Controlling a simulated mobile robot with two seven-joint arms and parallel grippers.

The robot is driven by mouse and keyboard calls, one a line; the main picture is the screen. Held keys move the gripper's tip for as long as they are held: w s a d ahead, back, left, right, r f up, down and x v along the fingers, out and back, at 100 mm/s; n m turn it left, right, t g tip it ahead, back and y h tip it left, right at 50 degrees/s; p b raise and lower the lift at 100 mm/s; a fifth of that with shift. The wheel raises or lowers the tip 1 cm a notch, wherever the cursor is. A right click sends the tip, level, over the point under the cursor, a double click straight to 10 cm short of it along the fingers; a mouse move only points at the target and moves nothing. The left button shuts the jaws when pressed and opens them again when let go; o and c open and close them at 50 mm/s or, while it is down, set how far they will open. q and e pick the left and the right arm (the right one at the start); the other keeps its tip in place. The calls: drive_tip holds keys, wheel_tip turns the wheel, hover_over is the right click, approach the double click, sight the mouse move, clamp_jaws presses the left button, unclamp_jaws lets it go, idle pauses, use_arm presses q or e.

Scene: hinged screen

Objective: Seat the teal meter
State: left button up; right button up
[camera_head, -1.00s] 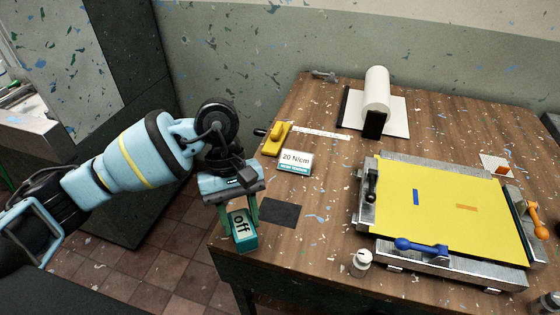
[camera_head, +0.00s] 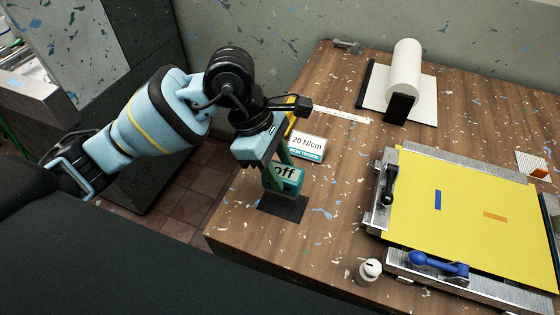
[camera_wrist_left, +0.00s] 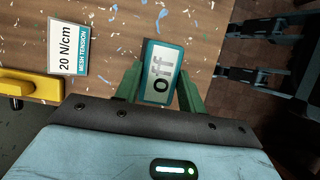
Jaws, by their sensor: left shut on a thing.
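The teal meter (camera_head: 289,174), a small block with a pale face reading "off", is held by my left gripper (camera_head: 281,180). In the head view it is over the dark square pad (camera_head: 283,207) near the table's left edge, and the gripper partly hides it. I cannot tell whether the meter touches the pad. In the left wrist view the meter (camera_wrist_left: 162,73) sits between the two green fingers (camera_wrist_left: 160,85), with its "off" face toward the camera. My right gripper is not in view.
A "20 N/cm" mesh tension card (camera_head: 308,146) stands just behind the meter. A yellow-handled tool (camera_wrist_left: 30,87) lies beyond it. The yellow screen (camera_head: 470,215) in its metal clamp frame fills the right, with a small white jar (camera_head: 369,271) at its near corner.

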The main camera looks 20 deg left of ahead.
use_arm(q)
drive_tip(key=shift+s+d, duration=0.1)
drive_tip(key=shift+d, duration=0.05)
drive_tip(key=shift+f, duration=0.6)
drive_tip(key=shift+f+b, duration=1.05)
drive_tip(key=shift+f, duration=0.6)
drive_tip(key=shift+r, duration=0.1)
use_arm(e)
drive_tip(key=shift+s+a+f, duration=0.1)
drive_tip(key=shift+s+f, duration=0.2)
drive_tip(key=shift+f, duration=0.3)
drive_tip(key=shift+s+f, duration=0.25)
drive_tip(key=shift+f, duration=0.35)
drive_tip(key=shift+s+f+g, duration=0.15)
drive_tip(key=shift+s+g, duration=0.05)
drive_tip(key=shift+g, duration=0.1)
use_arm(q)
drive_tip(key=shift+f, duration=0.4)
drive_tip(key=shift+f+b, duration=0.2)
drive_tip(key=shift+b, duration=0.1)
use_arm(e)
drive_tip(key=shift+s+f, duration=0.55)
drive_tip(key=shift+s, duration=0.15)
use_arm(q)
drive_tip(key=shift+f, duration=0.2)
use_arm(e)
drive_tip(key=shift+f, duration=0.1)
